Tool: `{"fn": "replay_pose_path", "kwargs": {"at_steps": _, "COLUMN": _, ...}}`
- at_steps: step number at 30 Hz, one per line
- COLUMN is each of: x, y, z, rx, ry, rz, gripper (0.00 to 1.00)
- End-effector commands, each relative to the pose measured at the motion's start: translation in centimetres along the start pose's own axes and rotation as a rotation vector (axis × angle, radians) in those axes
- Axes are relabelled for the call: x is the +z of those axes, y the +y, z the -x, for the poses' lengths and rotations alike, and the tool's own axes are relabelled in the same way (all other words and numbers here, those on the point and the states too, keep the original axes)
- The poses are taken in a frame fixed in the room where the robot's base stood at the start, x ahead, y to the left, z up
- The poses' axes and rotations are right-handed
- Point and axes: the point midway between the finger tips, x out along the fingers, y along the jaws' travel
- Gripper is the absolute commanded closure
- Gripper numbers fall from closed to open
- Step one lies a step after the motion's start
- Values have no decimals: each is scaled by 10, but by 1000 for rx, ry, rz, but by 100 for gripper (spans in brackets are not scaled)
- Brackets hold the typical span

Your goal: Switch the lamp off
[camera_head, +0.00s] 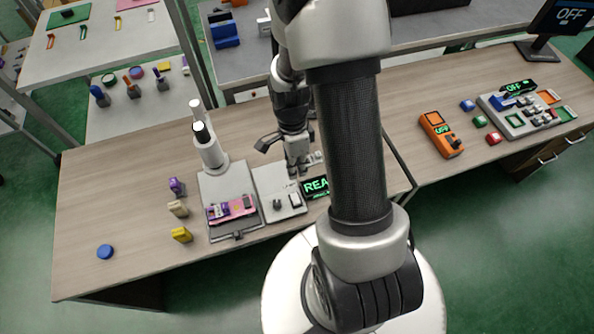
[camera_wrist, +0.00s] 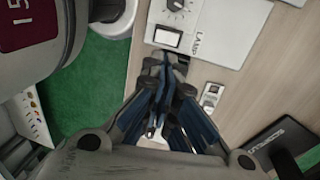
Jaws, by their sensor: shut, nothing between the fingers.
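A pale control panel (camera_head: 267,180) lies on the wooden bench with a dark knob (camera_head: 277,203) and a white rocker switch (camera_head: 295,200). In the wrist view the panel (camera_wrist: 235,35) reads "LAMP", and the knob (camera_wrist: 177,5) and framed white rocker (camera_wrist: 167,38) show near the top. My gripper (camera_head: 297,173) is shut and empty, over the panel's far right side. In the wrist view my gripper's fingertips (camera_wrist: 164,66) appear just below the rocker. I cannot tell whether they touch anything. No lit lamp is identifiable.
A black display (camera_head: 315,187) with green letters "REA", partly hidden by my arm, stands right of the panel. A grey fixture with a pink plate (camera_head: 232,208) stands left.

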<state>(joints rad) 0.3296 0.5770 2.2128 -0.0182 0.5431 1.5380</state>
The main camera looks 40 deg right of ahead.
Motion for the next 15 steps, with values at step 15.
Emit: {"fn": "replay_pose_path", "kwargs": {"at_steps": 15, "x": 0, "y": 0, "z": -102, "rx": 3, "ry": 0, "rz": 0, "gripper": 100}}
